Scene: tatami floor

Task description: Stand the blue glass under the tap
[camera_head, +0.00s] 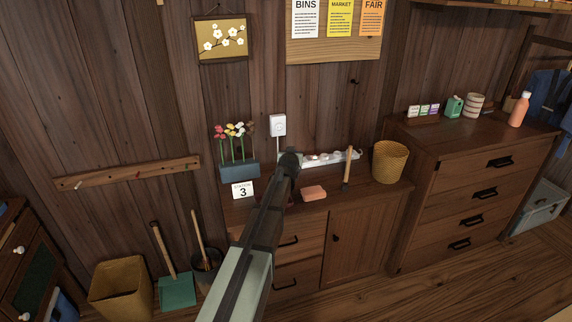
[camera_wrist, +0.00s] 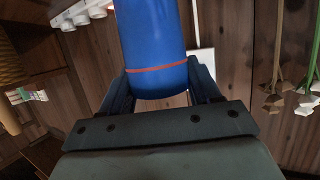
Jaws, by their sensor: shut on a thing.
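The blue glass (camera_wrist: 153,40), with a thin red band near one end, fills the upper middle of the wrist view. My gripper (camera_wrist: 160,84) is shut on it, one dark finger on each side. In the head view my gripper (camera_head: 289,160) is above the back of the low cabinet (camera_head: 312,205), close to the wall. There the arm and gripper hide the glass. I cannot make out a tap in either view.
A white strip with round fittings (camera_head: 345,156) lies at the cabinet's back, right of my gripper. A pink block (camera_head: 314,193), an upright wooden stick (camera_head: 347,170) and a wicker basket (camera_head: 390,161) stand near it. A flower planter (camera_head: 240,171) and a "3" card (camera_head: 243,190) are left.

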